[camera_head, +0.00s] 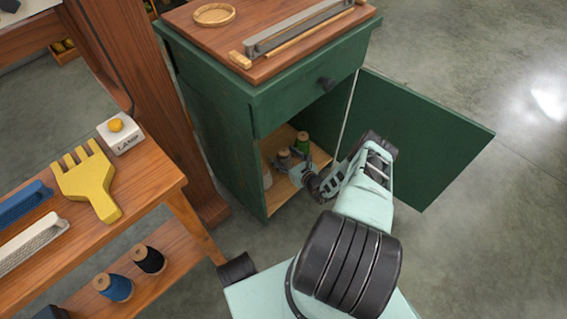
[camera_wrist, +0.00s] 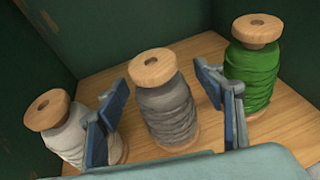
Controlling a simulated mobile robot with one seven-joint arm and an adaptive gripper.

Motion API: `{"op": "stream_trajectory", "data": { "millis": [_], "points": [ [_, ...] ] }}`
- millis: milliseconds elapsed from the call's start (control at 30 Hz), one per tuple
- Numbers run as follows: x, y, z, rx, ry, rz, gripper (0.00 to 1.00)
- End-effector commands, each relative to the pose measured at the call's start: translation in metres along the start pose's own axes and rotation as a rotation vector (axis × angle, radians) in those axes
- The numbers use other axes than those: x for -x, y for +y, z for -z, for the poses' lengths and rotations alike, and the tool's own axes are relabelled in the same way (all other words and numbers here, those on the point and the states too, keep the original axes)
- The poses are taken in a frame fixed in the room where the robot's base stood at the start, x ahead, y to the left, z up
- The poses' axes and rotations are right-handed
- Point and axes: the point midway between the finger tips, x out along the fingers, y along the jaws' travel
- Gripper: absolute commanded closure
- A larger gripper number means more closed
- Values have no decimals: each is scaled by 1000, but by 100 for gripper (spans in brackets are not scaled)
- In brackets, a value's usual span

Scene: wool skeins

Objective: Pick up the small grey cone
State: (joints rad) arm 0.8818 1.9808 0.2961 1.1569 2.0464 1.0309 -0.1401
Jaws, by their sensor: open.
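The grey cone (camera_wrist: 168,112) stands upright on the cabinet's wooden floor, a wooden top above its grey wool. In the wrist view it is in the middle, between the two blue fingers of my gripper (camera_wrist: 163,92). The gripper is open, with one finger on each side and visible gaps to the wool. In the head view the grey cone (camera_head: 284,158) shows small inside the cabinet, partly hidden by my gripper (camera_head: 298,170).
A white cone (camera_wrist: 66,135) stands close left, partly behind the left finger. A green cone (camera_wrist: 254,75) stands right, behind the right finger. The cabinet's walls (camera_wrist: 110,30) enclose them; its green door (camera_head: 430,140) is open on the right.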

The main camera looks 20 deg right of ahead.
Motion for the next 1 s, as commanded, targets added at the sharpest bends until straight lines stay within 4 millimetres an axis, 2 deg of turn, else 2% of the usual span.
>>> {"op": "stream_trajectory", "data": {
  "millis": [67,533,833,1000],
  "points": [
    [0,0,0,0,0,0,39],
    [0,0,0,0,0,0,90],
    [0,-1,-2,0,-2,0,90],
    [1,-4,-10,2,-3,-1,90]
  ]
}}
